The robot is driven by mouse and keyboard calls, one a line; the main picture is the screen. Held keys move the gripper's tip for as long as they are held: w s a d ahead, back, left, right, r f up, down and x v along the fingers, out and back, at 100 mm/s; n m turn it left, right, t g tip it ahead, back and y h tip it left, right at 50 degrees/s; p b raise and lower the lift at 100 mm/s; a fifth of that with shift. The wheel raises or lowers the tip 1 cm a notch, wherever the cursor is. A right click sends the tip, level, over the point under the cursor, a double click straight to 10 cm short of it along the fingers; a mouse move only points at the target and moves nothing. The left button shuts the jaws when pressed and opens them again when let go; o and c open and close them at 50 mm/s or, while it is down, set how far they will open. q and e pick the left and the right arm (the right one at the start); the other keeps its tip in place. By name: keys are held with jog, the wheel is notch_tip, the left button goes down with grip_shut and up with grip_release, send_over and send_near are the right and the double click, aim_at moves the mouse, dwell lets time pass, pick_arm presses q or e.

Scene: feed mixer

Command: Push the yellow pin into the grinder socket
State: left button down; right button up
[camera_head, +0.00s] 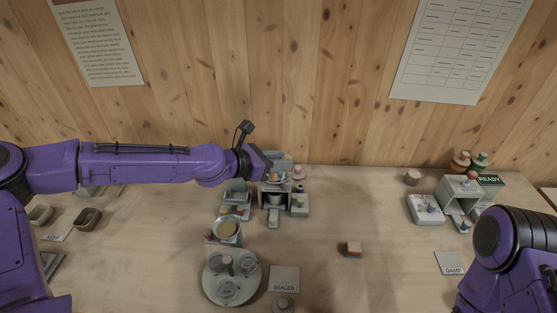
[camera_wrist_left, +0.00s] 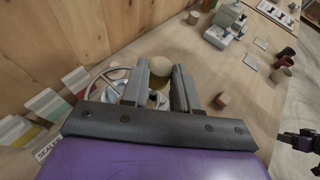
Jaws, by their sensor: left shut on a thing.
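My left gripper (camera_head: 268,166) reaches in from the left over a small grey machine (camera_head: 275,190), apparently the grinder, near the back wall. In the left wrist view its two grey fingers (camera_wrist_left: 162,84) are close together, shut on a small piece that looks yellowish, apparently the yellow pin. The fingers hide most of it. A round tan thing (camera_wrist_left: 160,66) shows just beyond the fingertips. The grinder socket cannot be made out. My right arm is at the lower right of the head view; a dark part (camera_wrist_left: 298,138) in the wrist view seems to be its gripper, jaws unclear.
A round grey tray (camera_head: 212,291) with clear cups stands in front of the machine, beside a SEALED card (camera_head: 284,277). A small red and tan block (camera_head: 352,249) lies to the right. A grey station with a READY sign (camera_head: 489,180) stands farther right. The table's middle right is mostly clear.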

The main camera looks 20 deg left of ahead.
jog(key=shift+f, duration=0.15)
dwell(0.8)
jog(key=shift+f+b, duration=0.3)
jog(key=shift+b, duration=0.2)
jog(key=shift+f+b, duration=1)
jog(key=shift+r, duration=0.15)
jog(key=shift+r+p, duration=0.85)
jog(key=shift+p, duration=0.2)
jog(key=shift+f+b, duration=1.15)
